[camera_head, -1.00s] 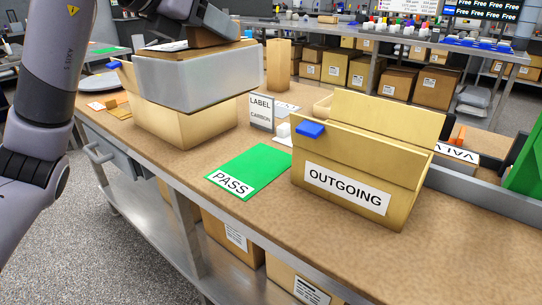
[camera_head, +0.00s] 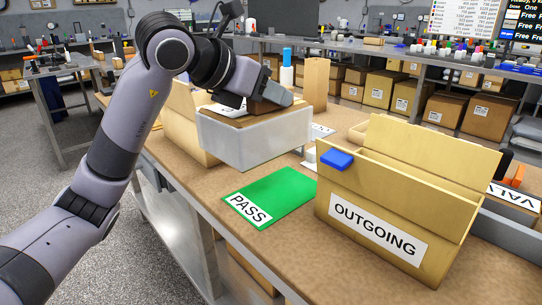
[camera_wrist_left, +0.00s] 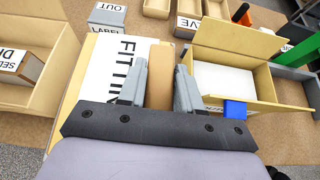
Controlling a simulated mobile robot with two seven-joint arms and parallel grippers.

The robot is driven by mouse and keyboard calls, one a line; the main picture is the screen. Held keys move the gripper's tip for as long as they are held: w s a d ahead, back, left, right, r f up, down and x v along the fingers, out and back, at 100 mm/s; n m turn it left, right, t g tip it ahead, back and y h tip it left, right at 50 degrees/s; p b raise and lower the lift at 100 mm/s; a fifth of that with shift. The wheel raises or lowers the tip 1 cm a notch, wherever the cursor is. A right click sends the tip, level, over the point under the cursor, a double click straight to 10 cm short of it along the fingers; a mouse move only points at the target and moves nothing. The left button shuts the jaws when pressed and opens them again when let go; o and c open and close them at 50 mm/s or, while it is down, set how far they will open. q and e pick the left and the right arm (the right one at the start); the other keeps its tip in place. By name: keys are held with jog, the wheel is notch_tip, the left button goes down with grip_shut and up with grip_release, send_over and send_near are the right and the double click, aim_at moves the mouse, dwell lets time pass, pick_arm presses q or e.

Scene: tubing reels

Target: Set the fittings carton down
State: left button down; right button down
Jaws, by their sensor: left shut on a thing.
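The fittings carton (camera_head: 255,140) has pale grey sides, a tan top with a white label reading "FITTIN…" (camera_wrist_left: 118,62) and a brown block handle (camera_wrist_left: 160,80). My left gripper (camera_head: 268,96) is shut on that handle from above; its two fingers also show in the left wrist view (camera_wrist_left: 160,66). The carton appears held above the bench, just behind the green PASS mat (camera_head: 270,195) in the head view. Its underside and any gap below it cannot be made out. The mat is hidden in the wrist view. My right gripper is not in view.
The OUTGOING box (camera_head: 335,205), with a blue clip (camera_head: 337,159), stands right of the mat. A tan open box (camera_head: 183,125) is close on the carton's left. A tall tan box (camera_head: 315,84) and a label stand (camera_wrist_left: 107,13) are behind. The PASS mat is bare.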

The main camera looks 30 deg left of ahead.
aim_at(231, 142)
pick_arm(q)
notch_tip(231, 142, down, 7)
jog(key=shift+b, duration=0.5)
jog(key=shift+f+b, duration=0.35)
jog(key=shift+f, duration=1.55)
jog(key=c, duration=0.8)
grip_release()
jog(key=shift+f, duration=0.15)
jog(key=v, duration=1.2)
